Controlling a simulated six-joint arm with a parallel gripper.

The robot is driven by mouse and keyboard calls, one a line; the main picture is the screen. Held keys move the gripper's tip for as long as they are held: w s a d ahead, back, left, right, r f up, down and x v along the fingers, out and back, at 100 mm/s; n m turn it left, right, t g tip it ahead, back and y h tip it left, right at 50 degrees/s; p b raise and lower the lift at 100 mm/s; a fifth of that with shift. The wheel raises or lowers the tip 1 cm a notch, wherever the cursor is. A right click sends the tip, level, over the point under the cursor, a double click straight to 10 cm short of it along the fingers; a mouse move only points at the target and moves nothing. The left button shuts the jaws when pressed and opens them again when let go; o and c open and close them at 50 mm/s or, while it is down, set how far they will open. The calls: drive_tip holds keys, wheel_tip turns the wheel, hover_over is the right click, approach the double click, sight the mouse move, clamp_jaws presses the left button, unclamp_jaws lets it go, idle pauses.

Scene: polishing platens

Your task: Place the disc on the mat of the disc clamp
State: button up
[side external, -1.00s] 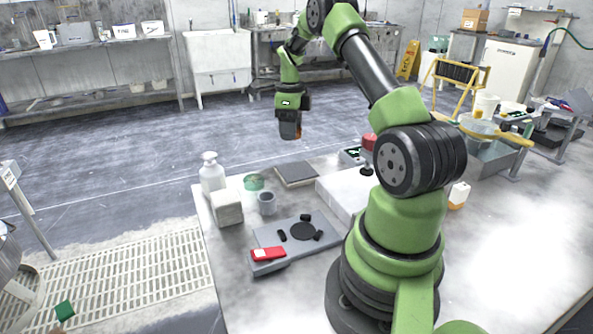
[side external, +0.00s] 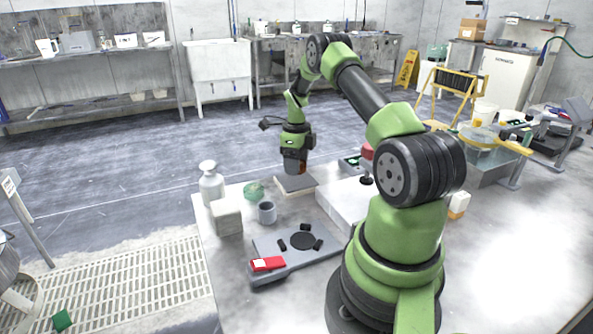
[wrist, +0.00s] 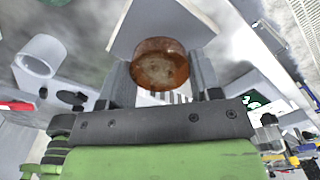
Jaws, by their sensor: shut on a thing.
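The disc clamp (side external: 275,271) is a grey plate near the front left of the bench. Its mat (side external: 303,241) is a bare dark circle with black jaw blocks around it. A red part (side external: 268,264) lies at its front left.
A white box (side external: 345,195) stands to the right.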

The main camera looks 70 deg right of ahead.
drive_tip(key=shift+f, duration=1.25)
drive_tip(key=shift+f, duration=0.15)
drive_tip(key=o, duration=1)
